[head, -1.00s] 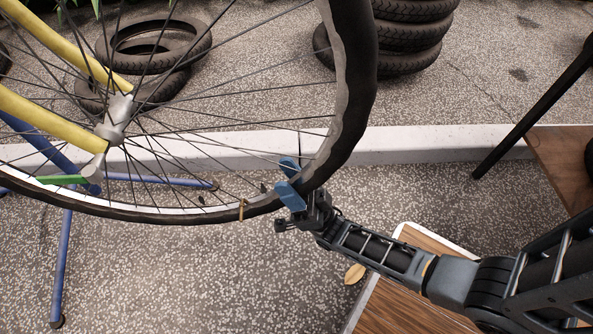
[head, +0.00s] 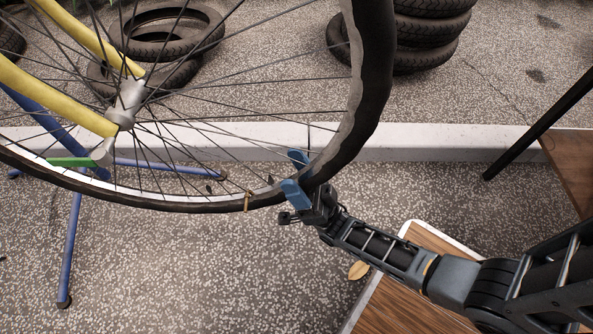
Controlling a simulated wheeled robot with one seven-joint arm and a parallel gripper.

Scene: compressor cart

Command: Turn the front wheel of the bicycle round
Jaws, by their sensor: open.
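The bicycle's front wheel (head: 372,110) fills the upper left of the head view, upright, with a dark tyre, a light rim and thin spokes. Its silver hub (head: 128,103) sits between yellow fork legs (head: 68,98). A small tan tag or band (head: 247,201) is on the lower part of the rim. My gripper (head: 297,176) is at the wheel's lower right. Its two blue fingers are open, one on each side of the tyre and rim in the picture. I cannot tell whether either finger touches the wheel. The wheel's top is out of view.
A blue stand (head: 66,250) with a green part (head: 70,162) is below the hub. Tyres lie behind at left (head: 170,35) and are stacked at right (head: 425,35). A pale kerb (head: 420,138) crosses behind. A wooden-topped surface (head: 385,305) is at lower right.

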